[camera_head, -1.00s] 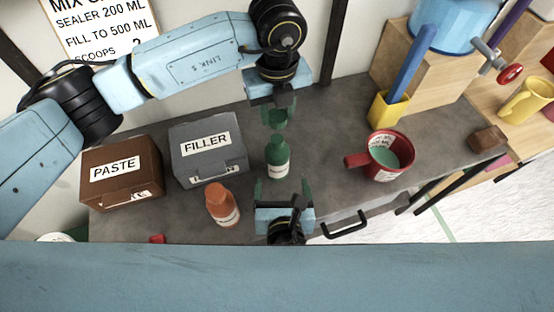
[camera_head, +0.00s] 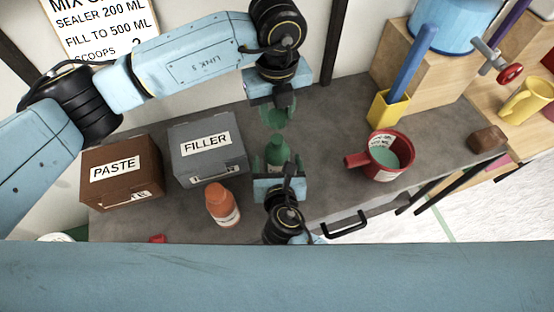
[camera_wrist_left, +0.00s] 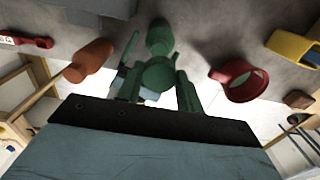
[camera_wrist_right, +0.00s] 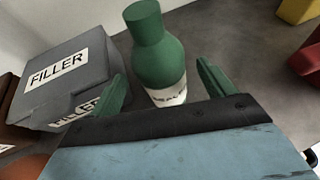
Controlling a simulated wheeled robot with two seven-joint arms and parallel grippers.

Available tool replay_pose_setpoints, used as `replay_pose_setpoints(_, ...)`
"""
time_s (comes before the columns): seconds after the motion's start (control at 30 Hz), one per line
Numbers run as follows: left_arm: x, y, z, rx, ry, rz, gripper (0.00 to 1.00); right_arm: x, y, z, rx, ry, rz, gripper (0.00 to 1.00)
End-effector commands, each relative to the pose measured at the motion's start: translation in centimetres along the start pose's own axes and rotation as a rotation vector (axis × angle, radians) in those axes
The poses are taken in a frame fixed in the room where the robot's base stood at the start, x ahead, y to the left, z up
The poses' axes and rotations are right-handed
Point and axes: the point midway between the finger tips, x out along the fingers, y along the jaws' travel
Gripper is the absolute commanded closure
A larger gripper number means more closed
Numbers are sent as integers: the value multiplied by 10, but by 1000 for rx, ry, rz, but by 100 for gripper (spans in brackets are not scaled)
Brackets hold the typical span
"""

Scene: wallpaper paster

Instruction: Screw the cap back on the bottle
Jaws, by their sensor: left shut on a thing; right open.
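A green bottle (camera_head: 276,152) with a white label stands upright on the grey table, its neck toward the back wall in the head view. It also shows in the right wrist view (camera_wrist_right: 160,55) and the left wrist view (camera_wrist_left: 160,38). My left gripper (camera_head: 278,117) is shut on a green cap (camera_wrist_left: 158,75), held above and apart from the bottle. My right gripper (camera_head: 279,165) is open at the bottle's near side. In the right wrist view its fingers (camera_wrist_right: 163,85) are on either side of the bottle's lower body; contact cannot be told.
A grey FILLER box (camera_head: 208,148) and a brown PASTE box (camera_head: 121,172) stand to the left. An orange bottle (camera_head: 222,205) stands near the front. A red pot (camera_head: 386,157) of green liquid and a yellow holder (camera_head: 387,109) are to the right.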

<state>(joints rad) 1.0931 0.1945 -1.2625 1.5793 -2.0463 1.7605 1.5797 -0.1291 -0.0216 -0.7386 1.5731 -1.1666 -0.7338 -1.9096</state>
Motion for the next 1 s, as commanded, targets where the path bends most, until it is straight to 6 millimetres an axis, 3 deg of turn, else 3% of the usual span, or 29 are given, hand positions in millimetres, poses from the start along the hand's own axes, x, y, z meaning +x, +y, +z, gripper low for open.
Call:
replay_pose_setpoints(0.23, 0, 0, 0, 0, 0, 0, 85, 29, 0, 0, 0, 0, -1, 18)
replay_pose_setpoints(0.63, 0, 0, 0, 0, 0, 0, 85, 34, 0, 0, 0, 1, 0, 18)
replay_pose_setpoints(1.0, 0, 0, 0, 0, 0, 0, 85, 34, 0, 0, 0, 1, 0, 66)
